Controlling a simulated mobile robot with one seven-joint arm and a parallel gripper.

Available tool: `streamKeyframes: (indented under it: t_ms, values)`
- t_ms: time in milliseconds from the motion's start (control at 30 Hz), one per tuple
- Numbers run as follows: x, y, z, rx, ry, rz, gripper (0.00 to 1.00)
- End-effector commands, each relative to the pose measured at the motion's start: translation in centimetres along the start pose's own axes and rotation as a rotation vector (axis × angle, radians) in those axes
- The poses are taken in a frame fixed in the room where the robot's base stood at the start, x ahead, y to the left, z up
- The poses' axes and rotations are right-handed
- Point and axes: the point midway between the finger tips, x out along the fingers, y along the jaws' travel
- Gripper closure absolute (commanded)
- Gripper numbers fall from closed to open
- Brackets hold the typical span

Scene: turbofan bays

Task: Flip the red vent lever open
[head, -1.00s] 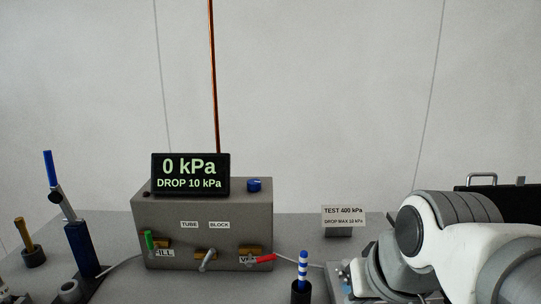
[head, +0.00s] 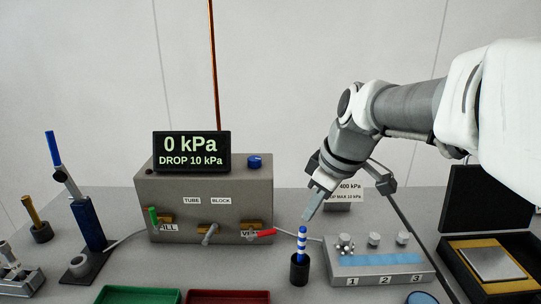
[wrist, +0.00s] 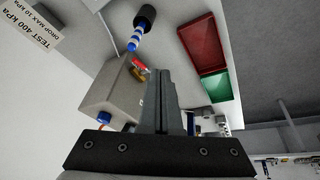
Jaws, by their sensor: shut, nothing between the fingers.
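The red vent lever (head: 262,234) sits on the front right of the grey test box (head: 205,195), by a brass fitting and the partly covered VENT label. It points right and slightly upward from the fitting. The lever also shows in the wrist view (wrist: 138,64), left of my fingers. My gripper (head: 312,212) is shut and empty, pointing down and left. In the head view it is right of and above the lever, apart from it. Its closed fingers (wrist: 166,78) fill the middle of the wrist view. The display (head: 191,152) reads 0 kPa, DROP 10 kPa.
A blue-and-white striped pin (head: 302,244) stands in a black holder just right of the lever. A green lever (head: 153,218) and a grey lever (head: 211,233) share the box front. Red (head: 228,297) and green (head: 138,295) trays lie in front. A numbered block (head: 378,272) stands right.

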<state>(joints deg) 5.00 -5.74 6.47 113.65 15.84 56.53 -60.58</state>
Motion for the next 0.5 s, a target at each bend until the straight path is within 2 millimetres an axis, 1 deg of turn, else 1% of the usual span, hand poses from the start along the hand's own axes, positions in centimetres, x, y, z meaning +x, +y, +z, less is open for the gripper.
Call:
streamKeyframes:
  t_ms: [33, 200, 300, 400, 500]
  values:
    - [0.8, 1.1, -1.1, -0.065, 0.009, -0.031, 1.0]
    - [3.7, 3.8, -4.6, -0.304, 0.074, -0.114, 1.0]
    - [5.5, 5.3, -6.2, -0.43, 0.123, -0.15, 1.0]
    - [7.0, 6.4, -7.5, -0.534, 0.17, -0.175, 1.0]
    - [8.1, 7.2, -8.3, -0.605, 0.206, -0.189, 1.0]
